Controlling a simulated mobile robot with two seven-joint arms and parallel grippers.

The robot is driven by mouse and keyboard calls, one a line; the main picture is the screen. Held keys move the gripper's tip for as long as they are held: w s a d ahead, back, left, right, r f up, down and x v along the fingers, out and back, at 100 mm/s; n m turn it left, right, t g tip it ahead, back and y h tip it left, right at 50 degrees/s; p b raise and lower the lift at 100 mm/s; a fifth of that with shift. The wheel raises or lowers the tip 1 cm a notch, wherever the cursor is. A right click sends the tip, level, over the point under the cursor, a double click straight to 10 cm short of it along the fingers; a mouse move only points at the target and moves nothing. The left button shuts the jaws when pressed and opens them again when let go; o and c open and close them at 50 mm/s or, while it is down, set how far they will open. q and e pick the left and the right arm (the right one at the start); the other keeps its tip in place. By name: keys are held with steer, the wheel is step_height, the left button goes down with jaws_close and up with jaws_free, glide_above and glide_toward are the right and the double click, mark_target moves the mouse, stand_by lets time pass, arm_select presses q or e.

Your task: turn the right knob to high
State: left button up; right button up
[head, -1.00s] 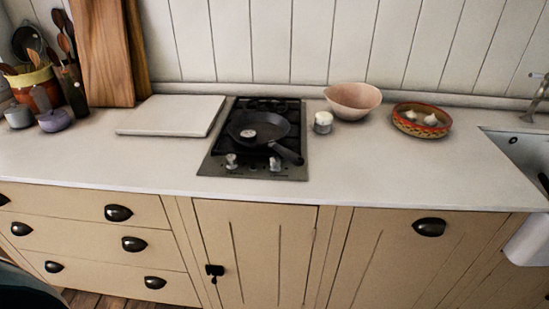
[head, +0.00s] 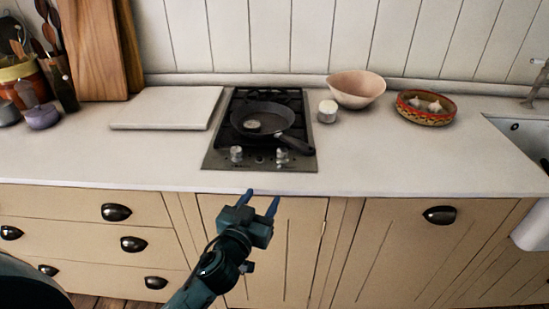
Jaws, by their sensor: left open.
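The cooktop (head: 218,160) is a narrow black and steel hob set in the white counter. Its left knob (head: 236,154) and right knob (head: 282,156) are silver and sit on the front steel strip. The setting of the right knob is too small to read. A black frying pan (head: 263,117) sits on the hob, its handle reaching toward the front right, just above the right knob. My left gripper (head: 262,200) is open and empty, in front of the counter edge, below the knobs in the picture and apart from them. My right gripper is not in view.
A white board (head: 167,107) lies left of the hob. A small white-topped jar (head: 327,111), a pink bowl (head: 356,88) and a patterned bowl (head: 425,108) with garlic stand to the right. The counter in front of the hob is clear. The sink (head: 520,130) is at far right.

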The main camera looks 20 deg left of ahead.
mark_target(280, 156)
arm_select(q)
steer(key=shift+w+a+r+t, duration=0.25)
steer(key=shift+w+r+t, duration=0.15)
steer(key=shift+w+r, duration=0.6)
steer(key=w, duration=0.7)
steer(key=w+p, duration=0.1)
steer(key=w, duration=0.3)
steer(key=shift+w+d, duration=0.1)
steer(key=shift+d, duration=0.2)
steer(key=shift+w, duration=0.7)
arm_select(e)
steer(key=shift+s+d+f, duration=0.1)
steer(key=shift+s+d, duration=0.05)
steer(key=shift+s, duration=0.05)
